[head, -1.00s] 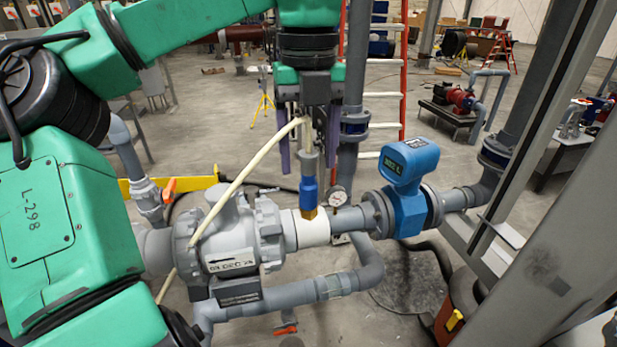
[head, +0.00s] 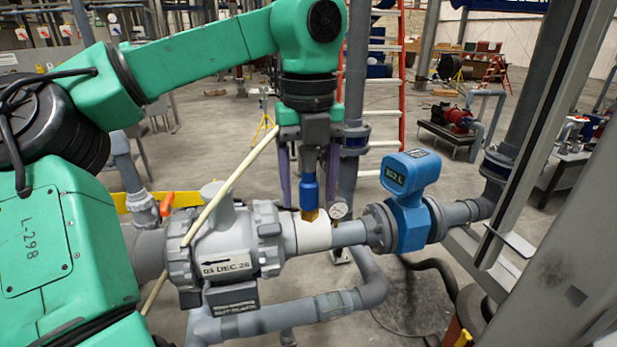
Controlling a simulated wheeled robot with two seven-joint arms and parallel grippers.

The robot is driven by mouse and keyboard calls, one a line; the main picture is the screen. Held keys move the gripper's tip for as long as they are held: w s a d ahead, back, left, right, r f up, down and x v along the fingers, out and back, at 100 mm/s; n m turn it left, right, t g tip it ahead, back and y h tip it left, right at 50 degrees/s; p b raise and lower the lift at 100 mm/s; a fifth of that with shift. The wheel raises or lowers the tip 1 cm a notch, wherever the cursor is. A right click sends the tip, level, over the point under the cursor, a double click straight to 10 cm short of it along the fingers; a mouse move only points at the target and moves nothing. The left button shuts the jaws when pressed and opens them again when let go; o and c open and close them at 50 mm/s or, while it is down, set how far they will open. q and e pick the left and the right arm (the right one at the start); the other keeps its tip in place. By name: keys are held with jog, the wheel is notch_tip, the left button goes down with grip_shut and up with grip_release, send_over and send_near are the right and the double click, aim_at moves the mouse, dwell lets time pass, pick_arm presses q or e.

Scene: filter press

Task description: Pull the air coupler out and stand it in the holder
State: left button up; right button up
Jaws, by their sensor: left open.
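The air coupler (head: 309,190) is a blue sleeve with a grey upper part, upright on a brass fitting (head: 310,214) on the white pipe section (head: 313,236). A cream hose (head: 233,188) runs near it, down to the left past the grey pump body; where it joins the coupler is hidden behind my gripper. My left gripper (head: 309,195) comes down from above, open, with one purple finger on each side of the coupler and visible gaps to the blue sleeve. I cannot make out the holder. My right gripper is not in view.
A pressure gauge (head: 339,209) stands close to the right finger. A blue flow meter (head: 408,185) with a display is farther right on the pipe. A vertical grey pipe rises behind the gripper. An orange-handled valve (head: 166,203) is at the left.

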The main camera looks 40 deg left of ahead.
aim_at(309, 169)
pick_arm(q)
jog(key=shift+w, duration=0.1)
dwell(0.7)
grip_shut()
dwell(1.4)
jog(key=shift+r+p, duration=2)
jog(key=shift+p, duration=0.15)
jog(key=shift+r, duration=1)
